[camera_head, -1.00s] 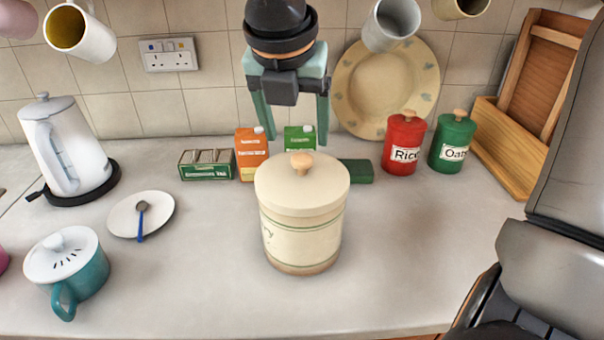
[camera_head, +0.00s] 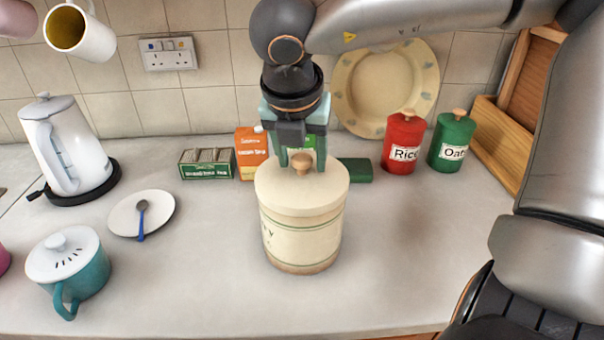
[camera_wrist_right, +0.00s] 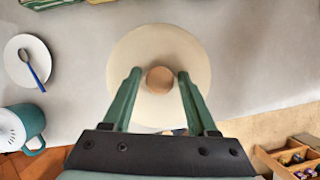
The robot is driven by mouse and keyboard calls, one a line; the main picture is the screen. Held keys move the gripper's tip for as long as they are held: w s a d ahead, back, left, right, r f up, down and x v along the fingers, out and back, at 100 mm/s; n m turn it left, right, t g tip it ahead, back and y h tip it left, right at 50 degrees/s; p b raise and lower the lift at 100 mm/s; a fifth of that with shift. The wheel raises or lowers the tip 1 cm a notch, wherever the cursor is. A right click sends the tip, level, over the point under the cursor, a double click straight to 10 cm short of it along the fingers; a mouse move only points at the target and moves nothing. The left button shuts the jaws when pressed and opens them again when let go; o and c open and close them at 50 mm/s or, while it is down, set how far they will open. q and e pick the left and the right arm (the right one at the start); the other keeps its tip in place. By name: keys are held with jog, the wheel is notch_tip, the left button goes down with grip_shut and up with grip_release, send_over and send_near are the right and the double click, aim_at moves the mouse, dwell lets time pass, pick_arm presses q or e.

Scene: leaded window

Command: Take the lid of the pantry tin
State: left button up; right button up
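The pantry tin (camera_head: 300,240) is a cream canister with green bands, upright on the worktop in the middle. Its cream lid (camera_head: 272,187) sits on top, with a round wooden knob (camera_head: 303,165). In the right wrist view the lid (camera_wrist_right: 160,40) shows from above, with the knob (camera_wrist_right: 160,80) near its middle. My right gripper (camera_head: 303,160) is over the lid, coming down from above. Its green fingers (camera_wrist_right: 159,75) are on either side of the knob, with a gap showing on each side. My left gripper is out of view.
Behind the tin stand an orange carton (camera_head: 250,155) and a green box (camera_head: 357,170). Red Rice (camera_head: 402,145) and green Oats (camera_head: 452,142) canisters stand right. A plate with a spoon (camera_head: 128,217), a teal pot (camera_head: 85,275) and a kettle (camera_head: 65,150) are left. The front worktop is clear.

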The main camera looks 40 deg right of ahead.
grip_shut()
dwell(0.4)
